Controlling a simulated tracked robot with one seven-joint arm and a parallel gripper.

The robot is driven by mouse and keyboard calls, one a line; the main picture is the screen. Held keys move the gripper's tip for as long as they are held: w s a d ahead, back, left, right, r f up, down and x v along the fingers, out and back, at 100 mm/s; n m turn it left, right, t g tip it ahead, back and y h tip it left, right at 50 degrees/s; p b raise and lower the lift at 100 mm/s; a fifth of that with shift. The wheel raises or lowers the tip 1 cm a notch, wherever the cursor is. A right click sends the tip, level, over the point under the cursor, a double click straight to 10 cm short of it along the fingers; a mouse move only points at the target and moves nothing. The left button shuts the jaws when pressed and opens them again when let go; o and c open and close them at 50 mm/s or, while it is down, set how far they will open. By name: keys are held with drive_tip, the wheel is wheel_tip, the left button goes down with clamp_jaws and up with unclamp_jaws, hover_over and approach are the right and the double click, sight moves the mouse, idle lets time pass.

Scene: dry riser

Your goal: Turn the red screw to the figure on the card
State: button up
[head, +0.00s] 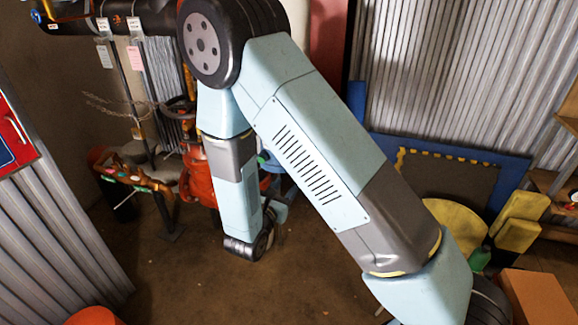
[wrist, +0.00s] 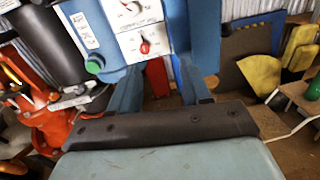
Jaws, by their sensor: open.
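The red screw (wrist: 145,47) sits on a white dial plate (wrist: 142,42) on a blue housing in the wrist view. Its pointer reading is too small to tell. In the head view my arm hides the screw and most of the gripper. A white tag (head: 104,56) and a pink tag (head: 137,58) hang at upper left; I cannot tell which is the card.
A green knob (wrist: 94,64) and a white label (wrist: 80,28) are on the housing left of the dials. A red valve body (wrist: 60,122) stands at left. A yellow round piece (head: 455,232) and a blue-framed board (head: 440,165) lean at right. Open floor (head: 190,275) lies in front.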

drive_tip(key=w+d+f+n+y, duration=0.1)
drive_tip(key=w+d+f, duration=0.1)
drive_tip(key=w, duration=1.1)
drive_tip(key=shift+d+n+t, duration=0.3)
drive_tip(key=shift+d+t, duration=0.05)
drive_tip(key=shift+t, duration=0.05)
clamp_jaws()
